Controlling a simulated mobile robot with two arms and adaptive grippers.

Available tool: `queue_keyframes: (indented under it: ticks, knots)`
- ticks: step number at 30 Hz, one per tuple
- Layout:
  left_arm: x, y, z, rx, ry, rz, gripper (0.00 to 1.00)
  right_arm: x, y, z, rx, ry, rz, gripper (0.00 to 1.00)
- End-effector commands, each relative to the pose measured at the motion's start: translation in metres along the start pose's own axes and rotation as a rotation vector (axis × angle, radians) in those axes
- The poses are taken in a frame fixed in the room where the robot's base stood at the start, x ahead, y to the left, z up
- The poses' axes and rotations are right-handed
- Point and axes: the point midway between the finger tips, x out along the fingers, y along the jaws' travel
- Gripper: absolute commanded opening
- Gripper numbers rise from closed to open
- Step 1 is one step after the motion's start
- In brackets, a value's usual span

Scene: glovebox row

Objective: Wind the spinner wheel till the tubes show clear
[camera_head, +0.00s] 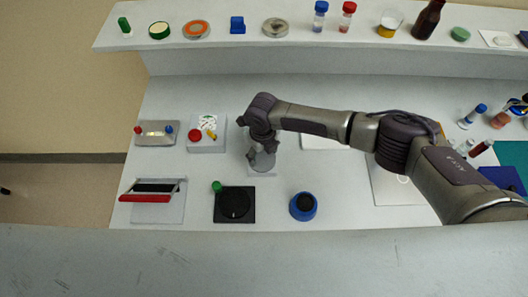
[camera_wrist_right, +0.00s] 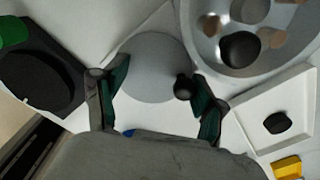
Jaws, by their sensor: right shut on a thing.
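A grey round wheel (camera_wrist_right: 155,68) on a pale plate lies between the fingers in the right wrist view, with a small black ball knob (camera_wrist_right: 183,87) by its right edge. I take it to be the spinner wheel. My right gripper (camera_head: 262,150) reaches down over it in the head view and largely hides it. In the wrist view its two fingers (camera_wrist_right: 158,85) straddle the wheel, the right one close against the knob. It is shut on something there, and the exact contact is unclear. I cannot make out the tubes for certain. My left gripper is not in view.
A silvery round dish (camera_wrist_right: 205,52) with brown spots is close by in the wrist view. A black panel with a green knob (camera_head: 235,206), a blue round pot (camera_head: 303,206) and a white box (camera_head: 206,134) surround the gripper. A raised shelf (camera_head: 270,58) with bottles runs behind.

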Motion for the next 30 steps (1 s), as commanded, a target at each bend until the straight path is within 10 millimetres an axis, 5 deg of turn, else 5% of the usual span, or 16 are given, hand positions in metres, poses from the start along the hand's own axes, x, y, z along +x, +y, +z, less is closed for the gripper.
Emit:
queue_keyframes:
  ticks: [1,30]
  knots:
    - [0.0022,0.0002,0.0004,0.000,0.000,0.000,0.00,0.0060,0.0127,-0.0048,0.010,0.009,0.023,0.36]
    - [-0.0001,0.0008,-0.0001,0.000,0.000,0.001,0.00,0.0035,0.0103,-0.0042,0.884,0.015,0.022,0.36]
